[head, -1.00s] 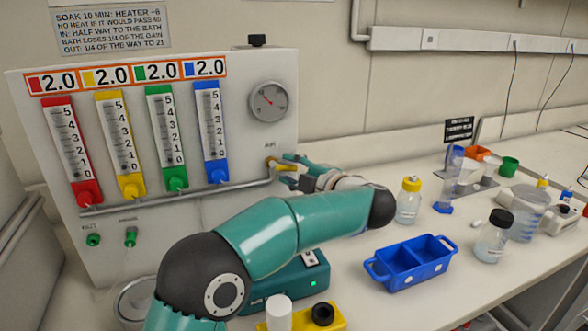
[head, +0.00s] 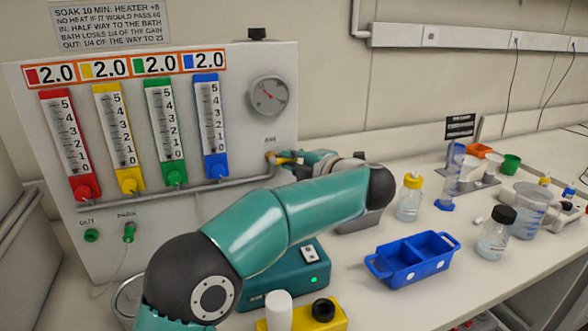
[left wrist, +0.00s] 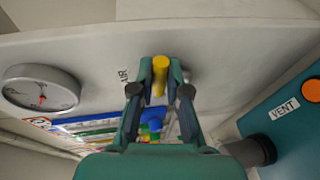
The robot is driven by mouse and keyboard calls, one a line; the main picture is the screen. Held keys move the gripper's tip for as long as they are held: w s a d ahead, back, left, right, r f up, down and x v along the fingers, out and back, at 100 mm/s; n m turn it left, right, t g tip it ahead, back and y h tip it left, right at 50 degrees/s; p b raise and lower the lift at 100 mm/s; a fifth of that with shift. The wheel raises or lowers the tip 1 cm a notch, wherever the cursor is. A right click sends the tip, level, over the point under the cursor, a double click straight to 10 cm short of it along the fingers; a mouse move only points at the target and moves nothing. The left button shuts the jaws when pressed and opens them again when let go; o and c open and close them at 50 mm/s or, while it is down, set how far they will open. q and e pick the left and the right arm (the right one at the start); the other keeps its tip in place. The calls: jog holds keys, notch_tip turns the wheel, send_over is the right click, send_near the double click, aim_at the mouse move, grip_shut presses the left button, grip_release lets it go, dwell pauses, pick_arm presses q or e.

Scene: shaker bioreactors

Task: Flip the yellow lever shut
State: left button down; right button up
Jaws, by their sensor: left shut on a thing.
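The yellow lever (head: 283,158) sits on the front of the grey-white panel (head: 235,110), at the right end of the grey pipe and under the round gauge. In the left wrist view the yellow lever (left wrist: 160,68) stands between my fingertips. My left gripper (head: 298,157) reaches it from the right and is shut on it; the gripper (left wrist: 160,85) also shows close up in the wrist view. The lever points roughly sideways to the right in the head view. Its pivot is partly hidden. My right gripper is not in view.
Red, yellow, green and blue flow tubes (head: 210,125) line the panel to the left. On the bench stand a teal device (head: 285,280), a blue two-part tray (head: 412,258), a yellow-capped bottle (head: 409,200) and a black-capped bottle (head: 495,235). The bench's front strip at right is clear.

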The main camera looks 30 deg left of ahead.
pick_arm(q)
jog(key=c, duration=1.2)
grip_release()
jog(key=shift+o, duration=0.2)
jog(key=v, duration=1.2)
jog(key=shift+f, duration=0.15)
